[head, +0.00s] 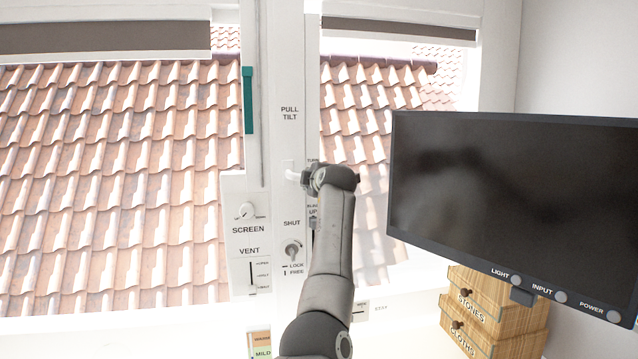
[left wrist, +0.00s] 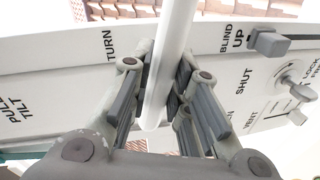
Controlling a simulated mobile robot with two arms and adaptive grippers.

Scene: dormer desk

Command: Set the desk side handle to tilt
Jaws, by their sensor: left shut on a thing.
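The white desk side handle (head: 292,175) is on the white window post, between the printed words PULL TILT above and SHUT below. Only its left end shows in the head view; my gripper hides the rest. In the left wrist view the handle (left wrist: 172,55) is a smooth pale bar running between the fingers toward the top edge. My left gripper (head: 310,178) is at the handle, and in the left wrist view its fingers (left wrist: 160,88) are shut on the bar from both sides. The word TURN is printed beside it. My right gripper is in neither view.
A SCREEN knob (head: 246,211), a lock knob (head: 292,250) and a blind slider (left wrist: 268,42) are near the handle. A teal strip (head: 248,100) is on the frame.

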